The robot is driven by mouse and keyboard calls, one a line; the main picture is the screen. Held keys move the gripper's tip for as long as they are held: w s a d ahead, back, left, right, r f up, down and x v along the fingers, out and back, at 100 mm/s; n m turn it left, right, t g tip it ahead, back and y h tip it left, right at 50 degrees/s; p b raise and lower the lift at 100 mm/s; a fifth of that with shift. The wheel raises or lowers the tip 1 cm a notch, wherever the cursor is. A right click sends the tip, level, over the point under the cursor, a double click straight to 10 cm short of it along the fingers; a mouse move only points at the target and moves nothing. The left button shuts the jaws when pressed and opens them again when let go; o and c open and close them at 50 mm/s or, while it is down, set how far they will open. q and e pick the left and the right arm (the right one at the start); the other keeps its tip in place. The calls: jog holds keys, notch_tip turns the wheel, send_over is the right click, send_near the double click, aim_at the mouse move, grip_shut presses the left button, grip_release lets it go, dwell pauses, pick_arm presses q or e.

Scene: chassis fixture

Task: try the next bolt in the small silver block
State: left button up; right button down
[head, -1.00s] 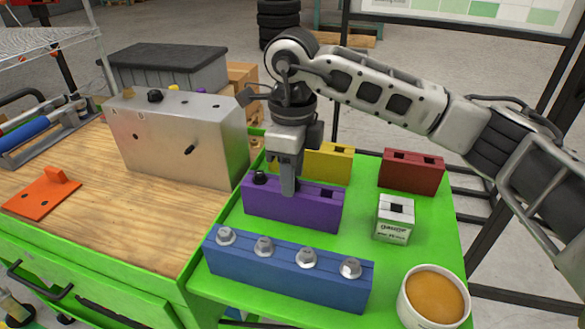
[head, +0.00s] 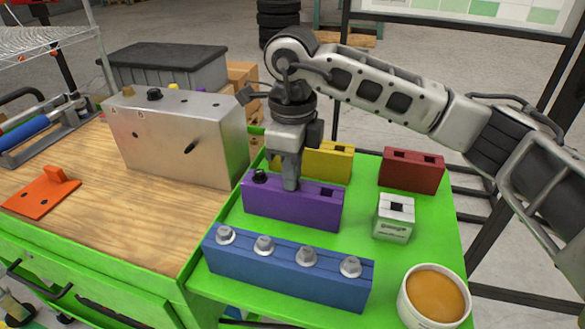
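The small silver block (head: 393,220) stands upright on the green shelf, right of centre, with a dark square hole in its top and print on its front. My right gripper (head: 290,186) points down at the middle of the purple block (head: 285,208). Its fingers overlap in this view, so I cannot tell if they are open or grip a bolt. A black bolt head (head: 260,176) sits at the purple block's left end, and a dark hole shows at its right end. The blue block (head: 285,277) in front carries several silver bolts (head: 307,257). My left gripper is out of view.
A yellow block (head: 328,160) and a red block (head: 411,172) stand behind. A white bowl with orange-brown contents (head: 434,295) is at the front right. A grey metal box (head: 185,140) and an orange bracket (head: 42,192) are on the wooden top. Green surface around the silver block is clear.

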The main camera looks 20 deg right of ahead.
notch_tip(320, 180, up, 9)
jog(key=p, duration=0.5)
jog(key=shift+f, duration=0.2)
dwell(0.4)
